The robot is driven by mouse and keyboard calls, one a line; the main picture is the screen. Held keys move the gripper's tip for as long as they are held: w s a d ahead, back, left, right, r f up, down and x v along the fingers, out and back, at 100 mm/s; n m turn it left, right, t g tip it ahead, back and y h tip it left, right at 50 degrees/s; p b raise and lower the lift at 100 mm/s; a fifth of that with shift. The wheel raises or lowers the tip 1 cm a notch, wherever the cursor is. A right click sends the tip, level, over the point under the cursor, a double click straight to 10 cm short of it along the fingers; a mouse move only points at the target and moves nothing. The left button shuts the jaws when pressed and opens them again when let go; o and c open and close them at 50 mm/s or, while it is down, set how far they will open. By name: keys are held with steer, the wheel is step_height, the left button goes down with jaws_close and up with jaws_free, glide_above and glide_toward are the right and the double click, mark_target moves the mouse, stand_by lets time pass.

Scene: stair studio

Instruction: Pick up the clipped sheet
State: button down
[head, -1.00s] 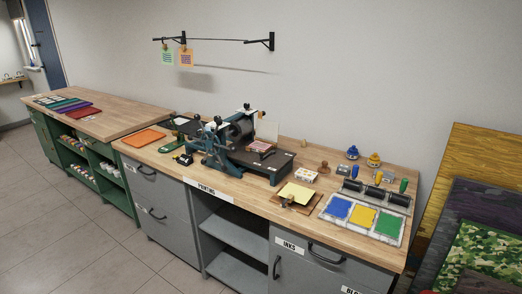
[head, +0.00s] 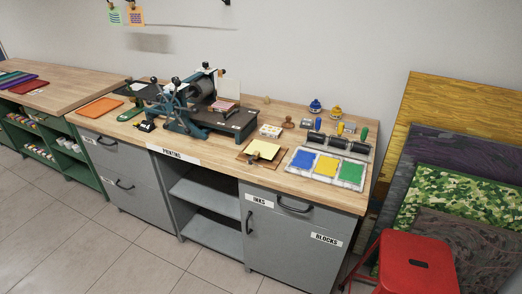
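A pale yellow sheet (head: 263,149) lies on a small brown board (head: 243,157) on the wooden bench, right of the middle. A small clip-like piece sits at its front edge, too small to make out well. My gripper is not in view.
An ink tray (head: 326,168) with blue, yellow and green lies right of the yellow sheet, with dark rollers (head: 336,143) behind it. A printing press (head: 205,110) stands left. A red stool (head: 414,262) is at the lower right. Bare floor lies in front.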

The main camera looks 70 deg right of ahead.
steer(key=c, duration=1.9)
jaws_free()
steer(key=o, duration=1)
